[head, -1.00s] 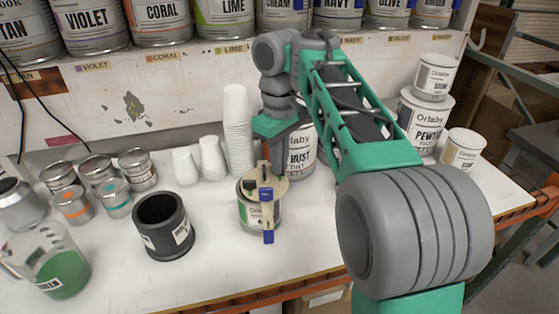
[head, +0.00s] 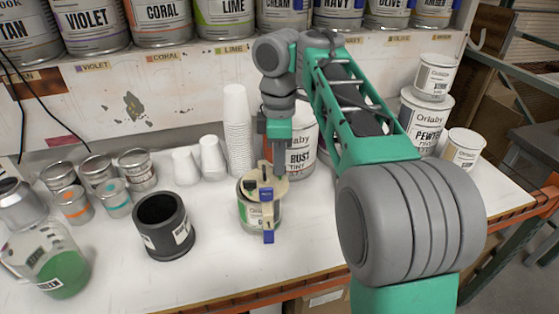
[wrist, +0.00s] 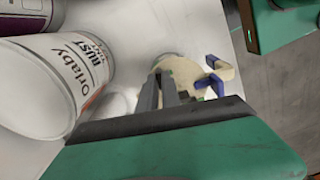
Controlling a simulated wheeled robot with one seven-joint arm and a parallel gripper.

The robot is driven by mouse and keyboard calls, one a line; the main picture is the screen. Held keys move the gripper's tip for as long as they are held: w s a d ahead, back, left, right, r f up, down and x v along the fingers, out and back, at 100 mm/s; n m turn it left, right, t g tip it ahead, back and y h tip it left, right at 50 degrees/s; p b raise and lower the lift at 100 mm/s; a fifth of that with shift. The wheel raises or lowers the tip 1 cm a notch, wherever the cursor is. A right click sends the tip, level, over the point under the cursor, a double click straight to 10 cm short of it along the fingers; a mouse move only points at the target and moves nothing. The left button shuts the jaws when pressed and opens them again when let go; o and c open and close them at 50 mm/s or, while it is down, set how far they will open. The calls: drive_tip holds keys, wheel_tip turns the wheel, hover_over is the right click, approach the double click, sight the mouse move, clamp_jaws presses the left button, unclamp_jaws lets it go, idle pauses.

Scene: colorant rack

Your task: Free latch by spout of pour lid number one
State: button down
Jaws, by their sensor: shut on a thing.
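The pour lid (head: 277,188), a beige disc with blue fittings, sits on a small can (head: 250,216) near the table's front. A blue piece (head: 268,237) hangs at the lid's front side. The lid also shows in the wrist view (wrist: 185,72), with a beige and blue fitting (wrist: 213,85) at its right edge. My gripper (head: 280,174) points down at the lid's back right edge. Its dark fingers are close together and shut on a part of the lid. The fingers hide the gripped part, and I cannot tell its exact shape.
A Rust can (head: 303,158) stands close behind my gripper. A dark cup (head: 163,228) stands to the left, and stacked white cups (head: 238,135) behind. A jug of green liquid (head: 62,268) is at the far left. The table front right of the lid is clear.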

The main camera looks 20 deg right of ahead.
idle(0.4)
drive_tip(key=c, duration=1.5)
unclamp_jaws()
drive_tip(key=shift+c, duration=0.2)
wheel_tip(320, 180, up, 8)
drive_tip(key=p, duration=0.7)
drive_tip(key=shift+f, duration=0.15)
